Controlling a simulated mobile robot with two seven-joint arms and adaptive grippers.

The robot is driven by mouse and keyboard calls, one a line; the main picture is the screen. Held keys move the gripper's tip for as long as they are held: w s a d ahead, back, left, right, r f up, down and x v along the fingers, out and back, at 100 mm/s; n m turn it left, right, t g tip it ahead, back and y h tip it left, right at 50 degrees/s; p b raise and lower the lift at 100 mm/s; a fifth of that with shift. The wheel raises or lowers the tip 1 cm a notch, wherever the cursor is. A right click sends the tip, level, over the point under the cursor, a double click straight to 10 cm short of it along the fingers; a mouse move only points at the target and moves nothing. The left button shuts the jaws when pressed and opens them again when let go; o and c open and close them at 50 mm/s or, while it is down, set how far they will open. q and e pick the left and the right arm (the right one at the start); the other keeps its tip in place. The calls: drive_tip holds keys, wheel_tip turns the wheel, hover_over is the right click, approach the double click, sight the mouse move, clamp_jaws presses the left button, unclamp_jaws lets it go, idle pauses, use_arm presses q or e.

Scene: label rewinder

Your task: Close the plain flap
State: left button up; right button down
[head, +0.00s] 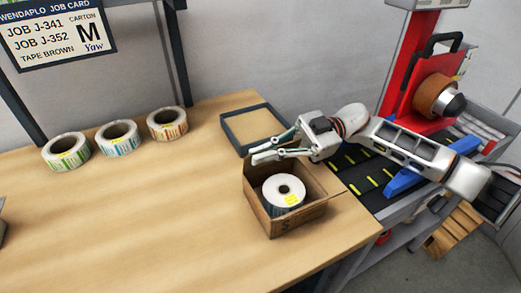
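An open brown carton (291,226) stands on the wooden table near its right edge. A white label roll (284,190) with a yellow sticker lies inside it and shows from above. A bare cardboard panel stands at the carton's right side; I cannot tell for certain which panel is the plain flap. My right gripper (253,150) reaches in from the right over the carton's far edge, fingers pointing left. Its two fingers are apart with nothing seen between them. I cannot tell whether it touches the cardboard. My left gripper is not seen.
Three label rolls (117,136) lie in a row at the back left. An empty dark-rimmed tray (228,131) is behind the carton. A red machine (408,75) and a dark conveyor (362,172) stand right.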

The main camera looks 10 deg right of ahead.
drive_tip(key=shift+s+d+f+n+b, duration=0.1)
drive_tip(key=shift+s+f+n+b, duration=0.15)
drive_tip(key=shift+n, duration=0.5)
drive_tip(key=shift+s+d+f+n+b, duration=0.1)
drive_tip(key=shift+s+d+n+b, duration=0.1)
drive_tip(key=shift+s+n, duration=0.35)
drive_tip(key=shift+s+d+f+n+b, duration=0.15)
drive_tip(key=shift+f+n+b, duration=0.1)
drive_tip(key=shift+n, duration=0.65)
drive_tip(key=shift+a, duration=0.1)
drive_tip(key=c, duration=2.3)
unclamp_jaws()
drive_tip(key=shift+c, duration=0.2)
drive_tip(key=v, duration=0.7)
drive_tip(key=shift+d, duration=0.25)
drive_tip(key=shift+r, duration=0.15)
